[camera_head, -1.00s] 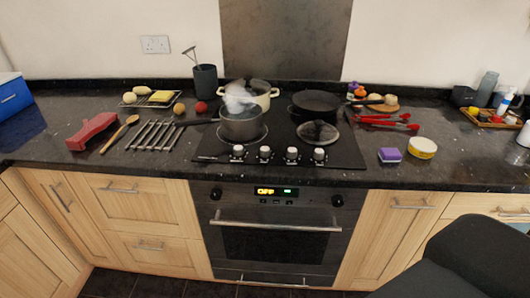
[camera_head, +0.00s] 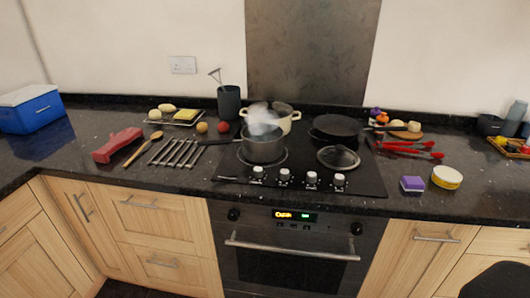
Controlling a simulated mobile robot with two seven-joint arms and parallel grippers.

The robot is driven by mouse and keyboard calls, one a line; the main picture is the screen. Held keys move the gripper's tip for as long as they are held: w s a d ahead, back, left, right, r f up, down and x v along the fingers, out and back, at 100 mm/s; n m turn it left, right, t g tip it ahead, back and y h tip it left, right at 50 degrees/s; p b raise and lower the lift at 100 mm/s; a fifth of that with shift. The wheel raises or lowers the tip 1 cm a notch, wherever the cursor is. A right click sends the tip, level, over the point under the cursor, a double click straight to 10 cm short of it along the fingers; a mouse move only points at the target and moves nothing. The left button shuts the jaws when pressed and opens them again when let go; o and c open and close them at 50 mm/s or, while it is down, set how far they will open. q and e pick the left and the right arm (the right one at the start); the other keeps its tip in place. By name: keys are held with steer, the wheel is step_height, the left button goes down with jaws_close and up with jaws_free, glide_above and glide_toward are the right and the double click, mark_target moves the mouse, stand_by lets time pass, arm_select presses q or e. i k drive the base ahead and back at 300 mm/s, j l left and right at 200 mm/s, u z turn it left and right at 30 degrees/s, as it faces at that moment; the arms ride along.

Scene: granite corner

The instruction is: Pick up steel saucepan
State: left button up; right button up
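The steel saucepan (camera_head: 262,150) stands on the front-left burner of the black hob, with its dark handle (camera_head: 217,142) pointing left. Steam rises from it and hides part of its rim. A cream pot (camera_head: 284,122) stands close behind it. A dark shape at the bottom right corner (camera_head: 497,282) looks like part of my own arm. Neither of my grippers shows in the view.
A metal rack (camera_head: 175,153), a wooden spoon (camera_head: 143,149) and a red object (camera_head: 118,145) lie left of the hob. A black frying pan (camera_head: 337,127) and a lid (camera_head: 338,158) are to the saucepan's right. Red utensils (camera_head: 408,148) lie further right. The counter's front edge runs before the hob.

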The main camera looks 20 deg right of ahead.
mark_target(267, 148)
steer(key=i+j+z, duration=0.5)
steer(key=j, duration=0.2)
steer(key=i+j+z, duration=0.3)
steer(key=j, duration=0.15)
steer(key=k+l, duration=0.05)
steer(key=k, duration=0.05)
